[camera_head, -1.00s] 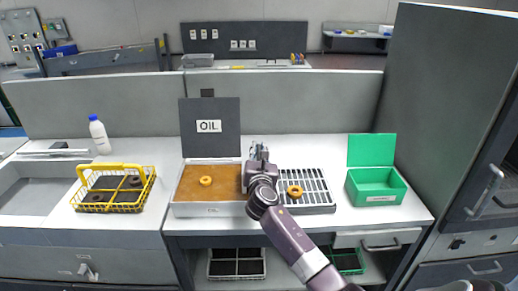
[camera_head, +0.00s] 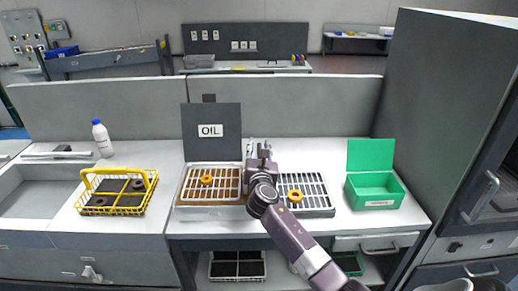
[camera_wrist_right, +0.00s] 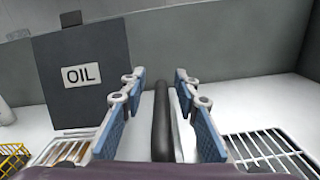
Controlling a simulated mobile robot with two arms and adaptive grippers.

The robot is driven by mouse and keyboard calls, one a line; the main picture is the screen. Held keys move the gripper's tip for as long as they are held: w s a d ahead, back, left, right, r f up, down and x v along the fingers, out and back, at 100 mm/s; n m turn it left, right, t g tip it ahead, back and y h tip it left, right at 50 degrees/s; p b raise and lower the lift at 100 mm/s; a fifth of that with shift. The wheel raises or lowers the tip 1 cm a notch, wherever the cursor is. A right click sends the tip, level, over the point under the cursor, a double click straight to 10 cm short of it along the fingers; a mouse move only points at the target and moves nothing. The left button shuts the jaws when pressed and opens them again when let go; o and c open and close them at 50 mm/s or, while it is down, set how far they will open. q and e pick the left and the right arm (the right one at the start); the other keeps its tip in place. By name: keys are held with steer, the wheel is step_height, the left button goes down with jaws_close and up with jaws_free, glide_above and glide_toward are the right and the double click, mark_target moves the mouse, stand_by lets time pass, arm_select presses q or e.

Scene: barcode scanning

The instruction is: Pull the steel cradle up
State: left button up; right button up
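The steel cradle (camera_head: 219,179), a pale wire grid frame, is raised so its bars show level with or above the rim of the oil tray (camera_head: 186,213). An orange ring (camera_head: 206,180) sits on it. The cradle's left part also shows in the right wrist view (camera_wrist_right: 68,152). My right gripper (camera_head: 261,150) is at the cradle's right end. The contact itself is not clearly visible. My left gripper is not in view.
The OIL panel (camera_head: 210,145) stands behind the tray. A slotted rack (camera_head: 312,190) with another orange ring (camera_head: 295,196) lies right of my gripper. Farther right is an open green box (camera_head: 373,190). A yellow wire basket (camera_head: 148,207) and white bottle (camera_head: 102,140) stand left.

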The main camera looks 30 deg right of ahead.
steer(key=v, duration=1.2)
steer(key=shift+a, duration=0.1)
